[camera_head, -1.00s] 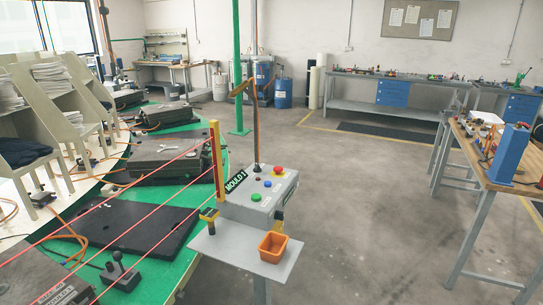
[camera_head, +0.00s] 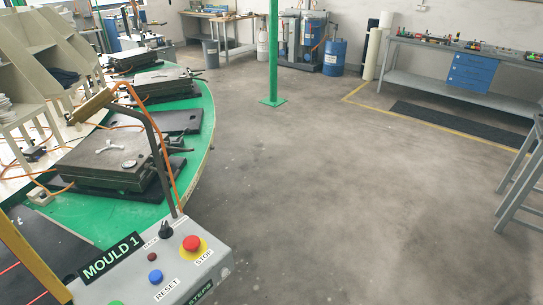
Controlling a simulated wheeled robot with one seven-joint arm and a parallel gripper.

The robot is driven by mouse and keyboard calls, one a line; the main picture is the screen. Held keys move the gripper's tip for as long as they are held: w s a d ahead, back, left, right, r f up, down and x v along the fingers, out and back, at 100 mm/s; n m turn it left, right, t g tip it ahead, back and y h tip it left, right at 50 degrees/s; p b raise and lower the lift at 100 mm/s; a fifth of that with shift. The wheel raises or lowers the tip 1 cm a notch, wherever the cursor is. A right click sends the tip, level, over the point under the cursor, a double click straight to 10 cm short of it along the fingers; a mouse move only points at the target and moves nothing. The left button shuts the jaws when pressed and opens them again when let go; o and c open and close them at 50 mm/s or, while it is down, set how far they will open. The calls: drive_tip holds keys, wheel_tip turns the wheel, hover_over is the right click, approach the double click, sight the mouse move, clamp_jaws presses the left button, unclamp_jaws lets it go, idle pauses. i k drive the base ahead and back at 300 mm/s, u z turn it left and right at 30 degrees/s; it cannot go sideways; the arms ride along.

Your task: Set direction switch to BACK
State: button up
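The control box (camera_head: 215,268) marked MOULD 1 stands at the lower left of the head view, cut off by the bottom edge. On its far side is a small black knob (camera_head: 166,231), which looks like the direction switch. Small lettering lies on both sides of it, too small to read surely, and I cannot tell which way the knob points. A red STOP button (camera_head: 192,243) on a yellow ring, a blue RESET button (camera_head: 155,276) and a dark red lamp or button (camera_head: 152,257) sit near it. My gripper is not in view.
A bent grey post (camera_head: 158,140) with an orange cable rises behind the box. The green carousel table (camera_head: 203,130) carries dark moulds on the left. A yellow post (camera_head: 28,255) stands at the lower left. The floor (camera_head: 340,200) to the right is clear up to a workbench (camera_head: 525,180).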

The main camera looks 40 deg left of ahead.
sight(165, 232)
drive_tip(key=i, duration=1.1)
drive_tip(key=u, duration=5.2)
drive_tip(key=i, duration=0.5)
